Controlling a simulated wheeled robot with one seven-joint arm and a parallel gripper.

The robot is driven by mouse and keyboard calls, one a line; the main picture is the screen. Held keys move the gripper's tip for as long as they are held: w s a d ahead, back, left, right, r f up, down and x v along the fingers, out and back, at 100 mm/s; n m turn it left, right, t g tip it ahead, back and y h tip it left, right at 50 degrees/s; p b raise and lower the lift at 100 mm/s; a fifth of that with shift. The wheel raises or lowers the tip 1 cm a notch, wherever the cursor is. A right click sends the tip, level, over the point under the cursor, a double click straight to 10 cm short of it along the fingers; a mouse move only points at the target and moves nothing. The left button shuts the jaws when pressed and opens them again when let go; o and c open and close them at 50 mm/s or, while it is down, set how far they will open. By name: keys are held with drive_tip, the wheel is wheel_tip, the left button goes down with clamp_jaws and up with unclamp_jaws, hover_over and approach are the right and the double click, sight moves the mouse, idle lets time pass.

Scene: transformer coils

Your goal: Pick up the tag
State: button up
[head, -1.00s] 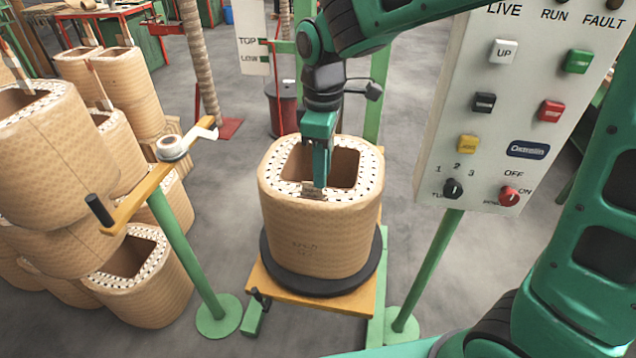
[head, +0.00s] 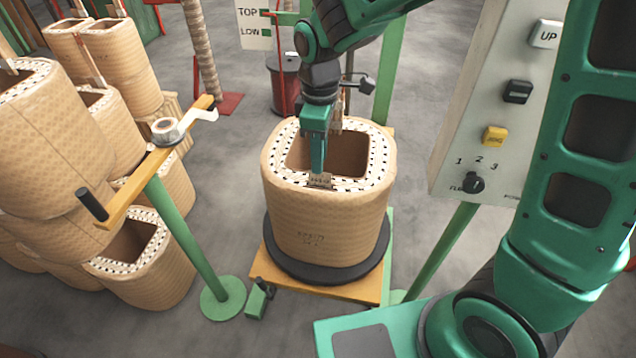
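A wrapped coil (head: 322,225) with a square opening stands upright on a black round base on the yellow platform. A small grey-brown piece, which looks like the tag (head: 321,181), is at the near inner edge of its dotted top rim. My gripper (head: 317,174) points straight down over the coil's opening, its tip at the tag. One finger shows from this side and hides the other, so I cannot tell whether it is open or closed on the tag.
A control panel (head: 480,130) on a green post stands to the right. A yellow arm with a tape roll (head: 166,131) on a green stand is to the left. Stacked coils (head: 110,110) fill the far left. Grey floor lies between.

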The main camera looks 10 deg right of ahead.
sight(320, 185)
drive_tip(key=shift+s+f, duration=0.2)
drive_tip(key=shift+f, duration=2.4)
clamp_jaws()
